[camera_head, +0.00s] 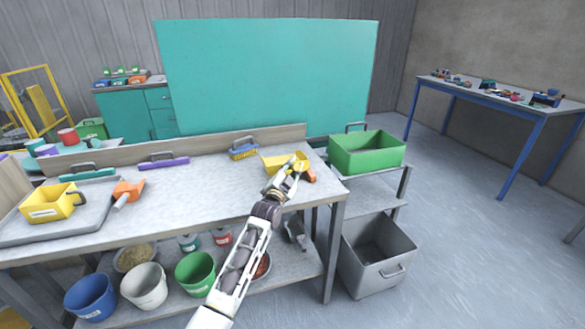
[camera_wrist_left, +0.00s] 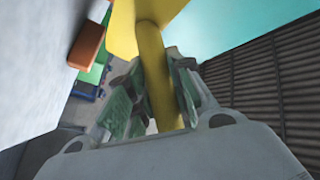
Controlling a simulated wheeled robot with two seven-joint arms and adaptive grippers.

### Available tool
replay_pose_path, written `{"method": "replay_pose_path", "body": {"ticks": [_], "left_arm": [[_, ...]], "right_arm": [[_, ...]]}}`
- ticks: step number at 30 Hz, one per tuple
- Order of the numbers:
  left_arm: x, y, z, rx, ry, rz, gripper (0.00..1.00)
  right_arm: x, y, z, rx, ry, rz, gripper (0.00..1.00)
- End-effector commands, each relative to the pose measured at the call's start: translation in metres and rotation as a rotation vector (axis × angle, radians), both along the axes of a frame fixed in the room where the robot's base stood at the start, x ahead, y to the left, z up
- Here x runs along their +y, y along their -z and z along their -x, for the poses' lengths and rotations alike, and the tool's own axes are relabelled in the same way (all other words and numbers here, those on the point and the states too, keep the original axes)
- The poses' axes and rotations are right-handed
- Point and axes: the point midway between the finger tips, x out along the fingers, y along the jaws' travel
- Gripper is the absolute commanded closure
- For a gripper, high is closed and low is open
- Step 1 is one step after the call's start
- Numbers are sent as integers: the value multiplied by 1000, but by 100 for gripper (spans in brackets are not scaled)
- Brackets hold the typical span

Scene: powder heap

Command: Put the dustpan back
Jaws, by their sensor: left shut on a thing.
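The yellow dustpan (camera_head: 274,161) is at the right end of the workbench (camera_head: 215,190). My left gripper (camera_head: 297,168) is shut on its handle, and the arm reaches up to it from the front. In the left wrist view the yellow handle (camera_wrist_left: 157,75) runs between the fingers, with the wider pan (camera_wrist_left: 125,28) beyond them. I cannot tell if the pan touches the bench top. My right gripper is not in view.
An orange object (camera_head: 310,174) lies close to the gripper. A blue and yellow brush-like item (camera_head: 243,151) stands behind. A green bin (camera_head: 370,152) is to the right. A tray (camera_head: 85,219) with a yellow container (camera_head: 50,203) is at left. The bench's middle is clear.

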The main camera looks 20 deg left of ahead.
Motion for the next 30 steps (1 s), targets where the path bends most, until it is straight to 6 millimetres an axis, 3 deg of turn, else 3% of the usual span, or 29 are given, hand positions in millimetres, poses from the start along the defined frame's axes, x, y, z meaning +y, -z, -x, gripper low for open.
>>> {"method": "replay_pose_path", "body": {"ticks": [10, 11, 16, 30], "left_arm": [[0, 6, 0, -1, 0, -1, 100], [0, 7, 0, 1, 0, -1, 77], [0, 7, 0, 1, 1, -1, 57], [0, 1, 0, -1, 0, 0, 57]], "right_arm": [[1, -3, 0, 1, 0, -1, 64], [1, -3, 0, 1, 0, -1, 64], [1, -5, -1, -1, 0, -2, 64], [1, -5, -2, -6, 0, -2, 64]]}}
